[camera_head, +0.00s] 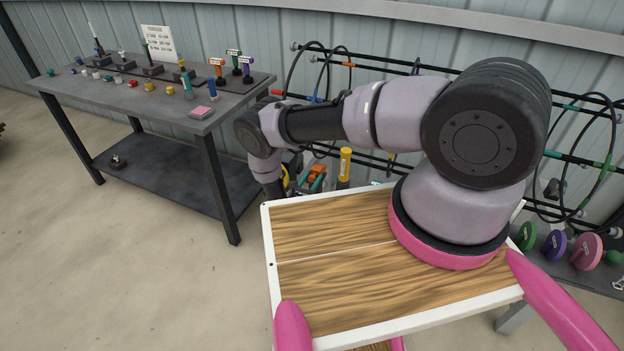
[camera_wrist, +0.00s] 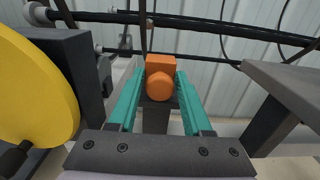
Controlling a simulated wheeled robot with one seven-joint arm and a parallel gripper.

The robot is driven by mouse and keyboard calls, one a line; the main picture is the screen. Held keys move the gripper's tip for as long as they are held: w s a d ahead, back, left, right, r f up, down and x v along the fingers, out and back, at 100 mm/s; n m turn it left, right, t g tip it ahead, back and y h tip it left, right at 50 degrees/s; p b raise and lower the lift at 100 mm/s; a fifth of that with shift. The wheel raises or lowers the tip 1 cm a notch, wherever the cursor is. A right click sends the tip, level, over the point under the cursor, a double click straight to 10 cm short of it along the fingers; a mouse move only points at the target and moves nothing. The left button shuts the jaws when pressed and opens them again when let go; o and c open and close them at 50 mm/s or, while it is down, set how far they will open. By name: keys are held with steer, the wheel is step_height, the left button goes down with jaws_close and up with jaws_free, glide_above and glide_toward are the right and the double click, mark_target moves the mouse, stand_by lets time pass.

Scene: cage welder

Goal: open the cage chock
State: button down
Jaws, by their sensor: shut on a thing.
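An orange block with a round knob (camera_wrist: 160,85) is in the centre of the wrist view, on top of a dark upright post. I take it for the cage chock, but cannot be sure. My gripper (camera_wrist: 160,76) has its two teal fingers on either side of it, shut on the orange piece. In the head view, a small orange part (camera_head: 318,170) shows beyond my wooden-topped base, beside the teal fingers of my gripper (camera_head: 312,182). My arm and base hide most of the area around it there.
A large yellow disc (camera_wrist: 35,95) and a dark box stand close left of the fingers. A grey table edge (camera_wrist: 290,85) is close right. A workbench (camera_head: 150,95) with small tools stands at left. A wall rack (camera_head: 375,80) holds cables. Floor at left is clear.

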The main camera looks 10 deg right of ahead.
stand_by(0.9)
steer(key=shift+v, duration=1.8)
steer(key=c, duration=0.5)
jaws_free()
steer(key=v, duration=1)
steer(key=shift+s+a, duration=0.25)
steer(key=shift+s, duration=0.05)
